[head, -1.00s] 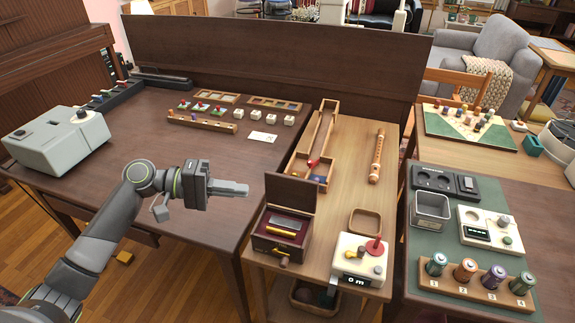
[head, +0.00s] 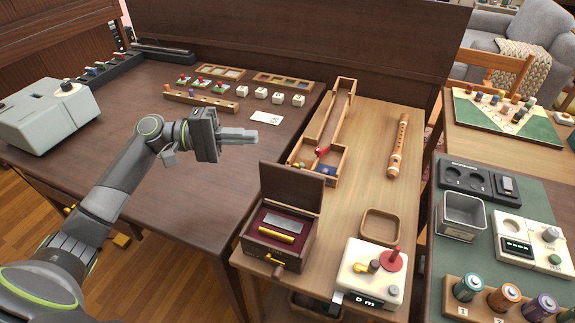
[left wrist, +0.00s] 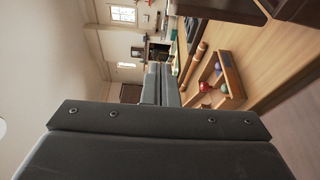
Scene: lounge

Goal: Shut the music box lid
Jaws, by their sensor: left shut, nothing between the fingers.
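The music box (head: 277,237) is a dark wooden box at the near left corner of the light wood table in the head view. Its lid (head: 291,187) stands open, upright at the back. A silver plate and a gold cylinder show inside, and a crank with a wooden knob is on the front. My left gripper (head: 256,135) is shut and empty, above the dark table, to the left of and beyond the lid. In the left wrist view its fingers (left wrist: 160,85) lie together. My right gripper is not in view.
A wooden tray with a red ball (head: 321,151) lies behind the music box. A white device with a red knob (head: 370,270) stands to its right, near an empty wooden tray (head: 381,226) and a wooden flute (head: 398,145). White cubes and a card (head: 267,117) lie near my gripper.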

